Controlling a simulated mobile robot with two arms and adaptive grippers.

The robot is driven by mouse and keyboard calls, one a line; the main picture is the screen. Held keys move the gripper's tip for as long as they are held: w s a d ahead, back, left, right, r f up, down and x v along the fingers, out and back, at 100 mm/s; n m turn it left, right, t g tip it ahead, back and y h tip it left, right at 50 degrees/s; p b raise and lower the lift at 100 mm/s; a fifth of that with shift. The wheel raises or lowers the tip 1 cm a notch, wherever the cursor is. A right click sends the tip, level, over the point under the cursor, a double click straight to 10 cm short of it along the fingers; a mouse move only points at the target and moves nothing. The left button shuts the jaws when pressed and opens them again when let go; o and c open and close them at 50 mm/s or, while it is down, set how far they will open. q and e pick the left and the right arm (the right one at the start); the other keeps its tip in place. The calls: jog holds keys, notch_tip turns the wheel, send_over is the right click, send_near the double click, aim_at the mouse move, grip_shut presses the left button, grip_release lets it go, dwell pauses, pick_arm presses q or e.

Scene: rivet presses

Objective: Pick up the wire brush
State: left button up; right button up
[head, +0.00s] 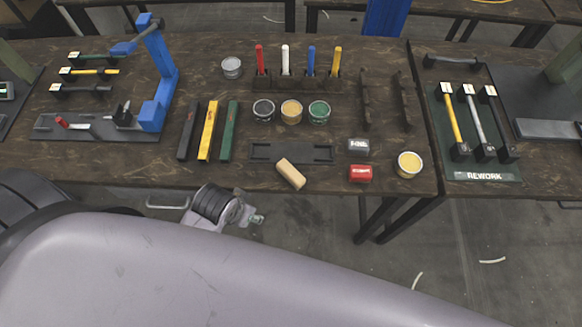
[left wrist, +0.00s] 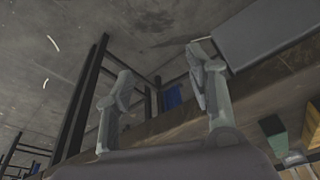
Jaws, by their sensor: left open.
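A tan, wooden-looking block (head: 291,174) lies slanted near the table's front edge, just in front of a shallow dark tray (head: 262,153). It is the likeliest wire brush, but I see no bristles. In the left wrist view, my left gripper (left wrist: 160,80) is open, with nothing between its fingers. In the head view, my left wrist shows below the table's front edge, left of the block and apart from it; the fingers are not clear there. My right gripper is not in view.
Black, yellow (head: 208,131) and green bars lie left of the tray. Open cans (head: 291,112) stand behind it; a red block (head: 361,173) and a yellow can (head: 409,164) are to the right. A blue press (head: 158,75) stands at left. The table edge (left wrist: 160,137) crosses the wrist view.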

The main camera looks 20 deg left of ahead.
pick_arm(q)
jog(key=w+d+r+m+h, duration=0.1)
jog(key=w+d+r, duration=0.1)
jog(key=d+r, duration=0.1)
jog(key=w+d+r+m+h, duration=0.1)
jog(key=w+d+r+m, duration=0.1)
jog(key=w+d+r, duration=0.1)
jog(key=w+d+r+m+h, duration=0.1)
jog(key=w+d+r+m, duration=0.1)
jog(key=w+d+r, duration=0.1)
jog(key=shift+d+r+t, duration=0.15)
jog(key=shift+r+t, duration=0.15)
jog(key=shift+r, duration=0.1)
notch_tip(320, 180, up, 13)
jog(key=m+g+y, duration=0.3)
jog(key=m+g, duration=0.1)
jog(key=m, duration=1.3)
send_over(291, 171)
jog(key=f, duration=0.4)
jog(key=f+p, duration=0.1)
jog(key=f, duration=0.7)
jog(key=shift+d+f+p, duration=0.15)
jog(key=shift+d+p, duration=0.15)
jog(key=f, duration=0.1)
jog(key=f+p, duration=0.1)
jog(key=f, duration=0.2)
jog(key=shift+a, duration=0.35)
jog(key=shift+f, duration=0.65)
jog(key=shift+f+p, duration=0.2)
jog(key=shift+p, duration=0.15)
